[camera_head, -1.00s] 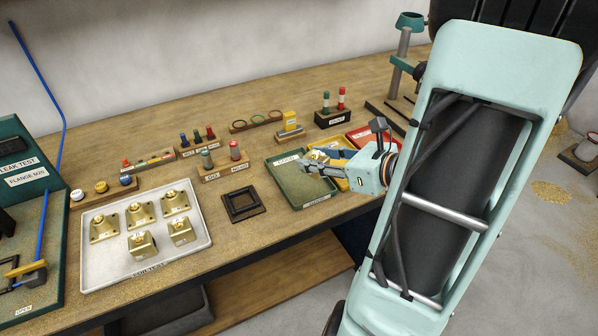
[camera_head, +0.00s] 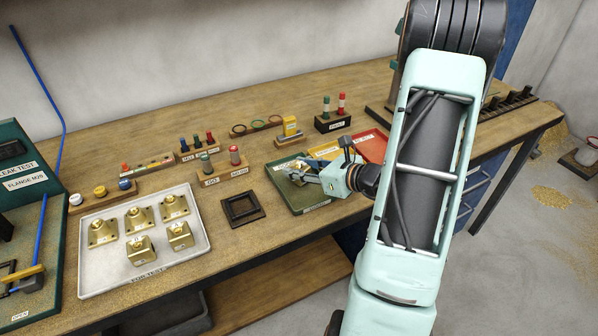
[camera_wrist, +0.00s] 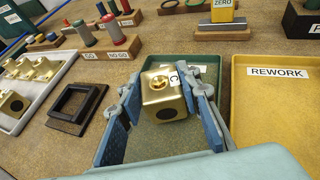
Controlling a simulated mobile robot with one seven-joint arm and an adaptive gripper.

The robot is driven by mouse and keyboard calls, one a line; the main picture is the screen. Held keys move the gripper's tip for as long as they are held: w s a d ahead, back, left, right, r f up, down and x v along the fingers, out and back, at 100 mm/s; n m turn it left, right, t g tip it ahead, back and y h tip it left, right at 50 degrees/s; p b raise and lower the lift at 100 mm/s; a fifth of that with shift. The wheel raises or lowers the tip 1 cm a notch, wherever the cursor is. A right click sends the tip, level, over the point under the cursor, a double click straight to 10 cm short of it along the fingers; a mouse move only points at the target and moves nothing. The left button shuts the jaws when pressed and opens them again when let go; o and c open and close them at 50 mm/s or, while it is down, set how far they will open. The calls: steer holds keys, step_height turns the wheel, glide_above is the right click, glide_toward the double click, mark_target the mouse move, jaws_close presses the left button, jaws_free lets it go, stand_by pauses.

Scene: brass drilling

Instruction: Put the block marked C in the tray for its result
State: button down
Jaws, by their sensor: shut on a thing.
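My gripper (camera_wrist: 166,105) is shut on the brass block marked C (camera_wrist: 162,92), with a finger on each side of it. In the wrist view the block has a threaded hole on top, a white label with a C and a dark bore in its front face. It is over the green tray (camera_wrist: 208,76); I cannot tell if it touches the tray floor. In the head view my gripper (camera_head: 307,178) is over the green tray (camera_head: 312,209) and mostly hides the block. The yellow tray (camera_wrist: 278,110), labelled REWORK, is to the right. The red tray (camera_head: 372,147) lies beyond it.
A pale tray (camera_head: 196,249) holds several brass blocks at the left. An empty dark square frame (camera_head: 240,207) lies between that tray and the green one. Gauge stands marked GO and NO GO (camera_head: 224,173) and a yellow ZERO block (camera_head: 290,128) stand behind.

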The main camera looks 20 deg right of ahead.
steer(key=shift+f, duration=0.55)
steer(key=shift+f, duration=0.15)
steer(key=c, duration=1.4)
jaws_free()
steer(key=shift+f, duration=0.1)
steer(key=shift+r, duration=0.2)
steer(key=shift+s+d+r, duration=0.1)
steer(key=shift+s+d, duration=0.1)
steer(key=shift+s, duration=0.05)
steer(key=v, duration=1.1)
steer(key=shift+s, duration=0.25)
